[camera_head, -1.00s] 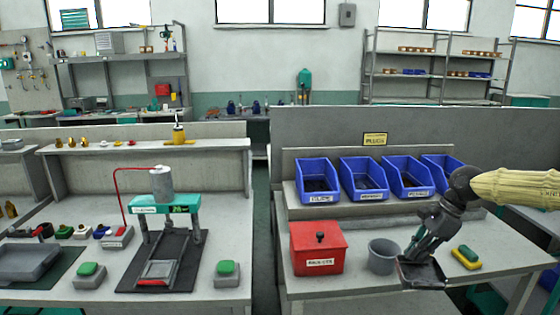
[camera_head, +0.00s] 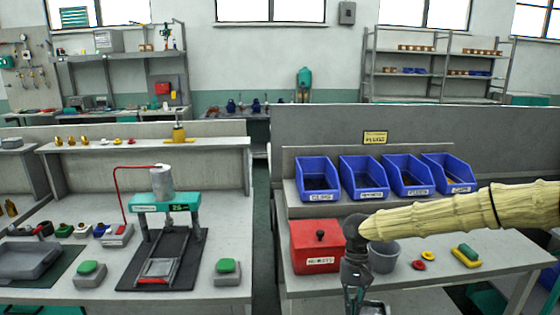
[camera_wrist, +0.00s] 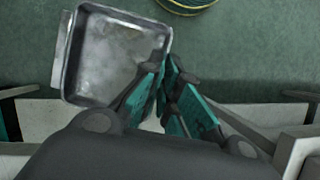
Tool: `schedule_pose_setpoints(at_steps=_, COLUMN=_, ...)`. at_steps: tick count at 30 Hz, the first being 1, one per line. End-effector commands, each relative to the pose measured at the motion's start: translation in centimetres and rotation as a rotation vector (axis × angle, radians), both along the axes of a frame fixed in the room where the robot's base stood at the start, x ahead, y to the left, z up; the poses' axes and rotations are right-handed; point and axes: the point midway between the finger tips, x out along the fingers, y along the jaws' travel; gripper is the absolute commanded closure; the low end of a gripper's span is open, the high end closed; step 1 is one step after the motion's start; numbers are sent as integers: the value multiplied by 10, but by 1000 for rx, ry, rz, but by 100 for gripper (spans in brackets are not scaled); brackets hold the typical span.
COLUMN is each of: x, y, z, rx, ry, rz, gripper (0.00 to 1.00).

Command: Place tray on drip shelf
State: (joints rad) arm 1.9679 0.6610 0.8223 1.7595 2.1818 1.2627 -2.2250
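My gripper (camera_wrist: 168,75) is shut on the right wall of a small shallow metal tray (camera_wrist: 112,55) in the wrist view. The tray has a grey rim and a bright, scuffed, empty floor, and green floor lies below it. In the head view my gripper (camera_head: 354,298) points down at the front of the right bench. Only a corner of the tray (camera_head: 376,309) shows there, cut off by the bottom edge. I cannot pick out the drip shelf in either view.
The right bench (camera_head: 480,268) holds a red lidded box (camera_head: 314,258), a grey cup (camera_head: 383,257), red and yellow rings and a yellow-green sponge (camera_head: 467,256). Blue bins (camera_head: 318,182) stand behind. A round yellow-rimmed object (camera_wrist: 188,4) lies at the wrist view's top.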

Motion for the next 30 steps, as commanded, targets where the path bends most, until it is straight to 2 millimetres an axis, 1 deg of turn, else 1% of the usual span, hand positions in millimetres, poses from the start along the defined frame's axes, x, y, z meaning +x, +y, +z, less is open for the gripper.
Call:
schedule_pose_setpoints(at_steps=1, x=-4, y=7, z=-6, rx=-1, ry=1, rz=46, gripper=100)
schedule_pose_setpoints(at_steps=3, x=-7, y=13, z=-11, rx=-1, ry=0, rz=97, gripper=100)
schedule_pose_setpoints(at_steps=5, x=-9, y=16, z=-14, rx=-1, ry=0, rz=125, gripper=100)
schedule_pose_setpoints(at_steps=8, x=-16, y=19, z=-24, rx=0, ry=1, rz=152, gripper=100)
schedule_pose_setpoints(at_steps=11, x=-29, y=19, z=-42, rx=-2, ry=3, rz=157, gripper=100)
schedule_pose_setpoints(at_steps=15, x=-52, y=19, z=-71, rx=-2, ry=3, rz=157, gripper=100)
schedule_pose_setpoints(at_steps=18, x=-65, y=19, z=-85, rx=0, ry=0, rz=156, gripper=100)
schedule_pose_setpoints(at_steps=22, x=-72, y=20, z=-94, rx=0, ry=-2, rz=155, gripper=100)
schedule_pose_setpoints(at_steps=30, x=-73, y=19, z=-95, rx=0, ry=-2, rz=152, gripper=100)
